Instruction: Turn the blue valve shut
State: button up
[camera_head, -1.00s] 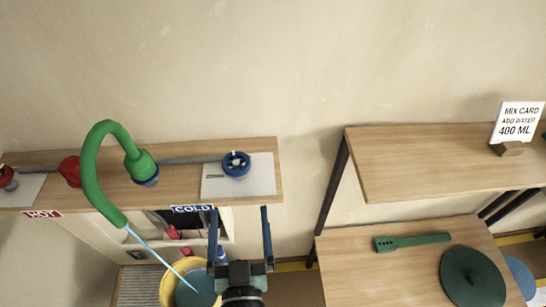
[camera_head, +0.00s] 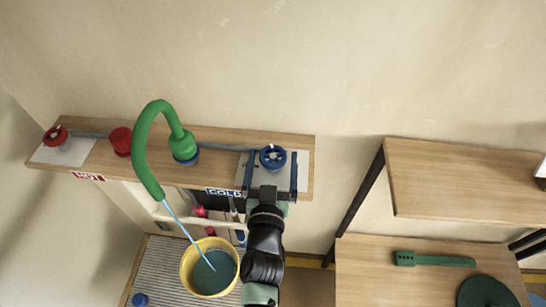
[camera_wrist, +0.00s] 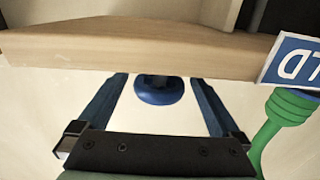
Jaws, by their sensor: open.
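The blue valve (camera_head: 272,157) is a round handwheel with a pale marking, on a light plate at the right end of the wooden shelf, by the COLD sign (camera_head: 224,191). My gripper (camera_head: 272,170) is open, with one blue finger on each side of the valve. In the wrist view the blue valve (camera_wrist: 159,92) lies between the spread fingers, with a gap on both sides. I see no finger touching it. A thin blue stream (camera_head: 185,228) runs from the green spout (camera_head: 147,150) into the yellow bucket (camera_head: 186,272), which holds bluish liquid.
A red valve (camera_head: 55,136) sits at the shelf's left end by the HOT sign (camera_head: 88,176). The wooden shelf edge (camera_wrist: 130,52) crosses the wrist view near the fingers. A table at right (camera_head: 375,285) holds a green tool (camera_head: 432,259) and a dark green disc (camera_head: 486,293).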

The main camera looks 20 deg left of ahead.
jog(key=shift+w+a, duration=0.1)
jog(key=shift+w, duration=0.2)
jog(key=shift+c, duration=0.3)
jog(key=c, duration=1.2)
jog(key=p, duration=0.3)
jog(key=shift+r+m+h, duration=0.3)
jog(key=shift+r, duration=0.1)
jog(key=shift+a+p, duration=0.1)
jog(key=shift+p, duration=0.65)
jog(key=m+h+p, duration=0.1)
jog(key=p, duration=0.4)
jog(key=shift+a+t+h, duration=0.1)
jog(key=shift+t+h, duration=0.2)
jog(key=shift+h, duration=0.1)
jog(key=shift+m+h+p, duration=0.4)
jog(key=shift+h+p, duration=0.1)
jog(key=shift+p, duration=0.1)
jog(key=shift+f+h, duration=0.25)
jog(key=shift+h, duration=0.25)
